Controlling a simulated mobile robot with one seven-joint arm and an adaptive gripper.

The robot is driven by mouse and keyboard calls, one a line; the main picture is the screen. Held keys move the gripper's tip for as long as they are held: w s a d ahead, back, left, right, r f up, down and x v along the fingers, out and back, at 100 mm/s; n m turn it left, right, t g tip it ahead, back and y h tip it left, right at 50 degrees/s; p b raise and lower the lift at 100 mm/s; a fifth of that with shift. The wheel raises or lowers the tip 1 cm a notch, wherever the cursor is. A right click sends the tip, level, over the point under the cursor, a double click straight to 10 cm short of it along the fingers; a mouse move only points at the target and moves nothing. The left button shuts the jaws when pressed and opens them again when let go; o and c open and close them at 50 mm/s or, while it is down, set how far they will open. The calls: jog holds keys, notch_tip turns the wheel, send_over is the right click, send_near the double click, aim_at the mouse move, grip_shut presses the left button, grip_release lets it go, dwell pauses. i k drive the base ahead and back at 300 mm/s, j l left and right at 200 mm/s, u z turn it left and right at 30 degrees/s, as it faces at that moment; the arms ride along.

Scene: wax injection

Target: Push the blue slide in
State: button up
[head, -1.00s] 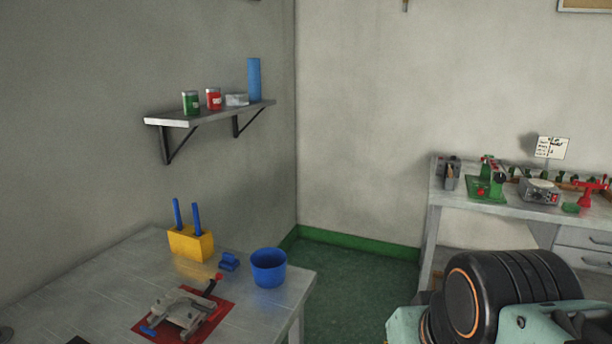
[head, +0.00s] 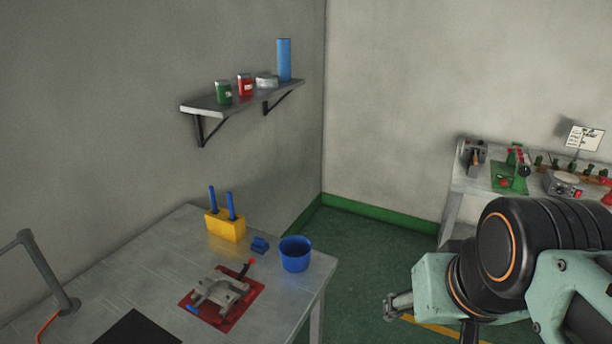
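A grey metal fixture (head: 222,294) sits on a red mat (head: 245,306) on the metal table at left. A small blue piece (head: 193,310) sticks out at the fixture's left front side; it looks like the blue slide, but how far out it is cannot be made out. A lever with a red tip (head: 251,263) rises at the fixture's back right. A grey metal end (head: 398,305), which seems to be my gripper, shows beside my arm at lower right, well to the right of the table and apart from the fixture. Its fingers cannot be made out.
On the table (head: 130,275) are a yellow block (head: 225,228) with two blue-handled tools, a small blue object (head: 260,245), a blue bucket (head: 295,256), a black mat (head: 138,328) and a grey bent post (head: 45,270). A shelf (head: 205,108) hangs above. A second bench (head: 470,186) stands at right.

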aim_at(193, 309)
jog(key=u, duration=1.35)
jog(key=z, duration=0.15)
jog(key=i+l, duration=0.1)
jog(key=i, duration=0.2)
jog(key=k+l, duration=0.15)
jog(key=l+u, duration=0.05)
jog(key=l, duration=0.05)
